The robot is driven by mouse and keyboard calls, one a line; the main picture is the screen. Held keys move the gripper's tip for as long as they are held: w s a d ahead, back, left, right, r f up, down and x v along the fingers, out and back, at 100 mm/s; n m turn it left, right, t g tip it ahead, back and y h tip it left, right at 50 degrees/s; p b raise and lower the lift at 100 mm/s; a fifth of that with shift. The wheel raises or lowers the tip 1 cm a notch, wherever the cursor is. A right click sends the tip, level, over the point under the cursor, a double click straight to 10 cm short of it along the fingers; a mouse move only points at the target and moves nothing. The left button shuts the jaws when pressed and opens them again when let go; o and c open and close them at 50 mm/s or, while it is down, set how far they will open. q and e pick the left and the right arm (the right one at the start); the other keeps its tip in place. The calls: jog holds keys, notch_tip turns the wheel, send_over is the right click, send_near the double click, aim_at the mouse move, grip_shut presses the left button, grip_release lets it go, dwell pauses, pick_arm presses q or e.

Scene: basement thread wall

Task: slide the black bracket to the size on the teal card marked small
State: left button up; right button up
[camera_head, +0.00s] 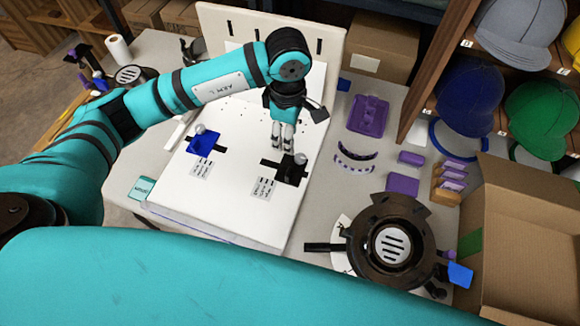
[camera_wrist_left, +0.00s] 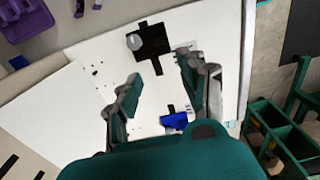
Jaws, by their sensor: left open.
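The black bracket (camera_head: 292,168) lies on the white board (camera_head: 232,208), with a pale round knob on it. In the left wrist view the black bracket (camera_wrist_left: 155,62) lies over a dark cross-shaped slot. My left gripper (camera_head: 283,143) points down just behind the black bracket, open and empty. My right gripper is not in view.
A blue bracket (camera_head: 203,143) with a knob sits left on the board. Printed size labels (camera_head: 264,187) lie before the black bracket. A dark round fixture (camera_head: 390,245) and an open cardboard box (camera_head: 520,240) stand at right. Purple pieces (camera_head: 368,115) lie right of the board.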

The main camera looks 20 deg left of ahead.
aim_at(289, 171)
pick_arm(q)
notch_tip(289, 171, down, 16)
jog(key=shift+s+d+r+p, duration=0.1)
jog(key=shift+s+p, duration=0.05)
jog(key=shift+p, duration=0.9)
jog(key=shift+f, duration=0.6)
grip_shut()
